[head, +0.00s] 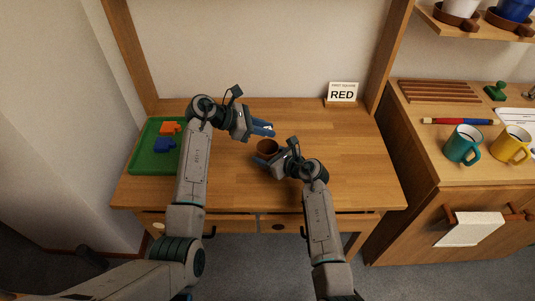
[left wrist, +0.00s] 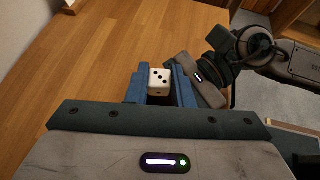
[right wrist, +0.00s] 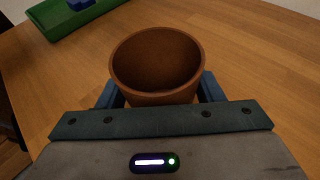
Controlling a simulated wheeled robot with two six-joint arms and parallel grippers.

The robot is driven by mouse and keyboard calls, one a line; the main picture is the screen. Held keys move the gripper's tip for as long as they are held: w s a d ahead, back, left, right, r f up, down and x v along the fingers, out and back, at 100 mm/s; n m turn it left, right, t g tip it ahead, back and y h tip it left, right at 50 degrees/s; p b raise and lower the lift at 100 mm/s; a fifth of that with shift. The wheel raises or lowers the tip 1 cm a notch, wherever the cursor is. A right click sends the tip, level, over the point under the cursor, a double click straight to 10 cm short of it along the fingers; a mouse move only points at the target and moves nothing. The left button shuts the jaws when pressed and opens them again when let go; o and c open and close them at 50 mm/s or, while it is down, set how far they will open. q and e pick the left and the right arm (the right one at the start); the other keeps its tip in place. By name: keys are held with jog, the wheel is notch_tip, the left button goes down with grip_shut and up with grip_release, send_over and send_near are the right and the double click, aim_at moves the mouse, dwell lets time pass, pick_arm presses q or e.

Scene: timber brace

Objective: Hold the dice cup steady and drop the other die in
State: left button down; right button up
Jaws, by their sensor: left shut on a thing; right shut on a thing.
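The brown dice cup (head: 266,147) stands upright on the wooden table. My right gripper (right wrist: 157,98) is shut on the cup, a finger on either side, and the cup's open mouth shows in the right wrist view. No die shows in the visible part of its inside; the bottom is dark. My left gripper (head: 264,128) is shut on a white die with black dots (left wrist: 159,81), seen between its blue fingers in the left wrist view. In the head view the left gripper is just behind the cup, and the die is too small to tell.
A green tray (head: 143,165) at the table's left holds an orange piece (head: 169,128) and a blue piece (head: 164,145). A card reading RED (head: 342,94) stands at the back right. The table's right part is clear. A side counter holds teal and yellow mugs (head: 463,145).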

pick_arm(q)
jog(key=shift+f, duration=1.3)
jog(key=c, duration=1.2)
grip_release()
jog(key=v, duration=1.2)
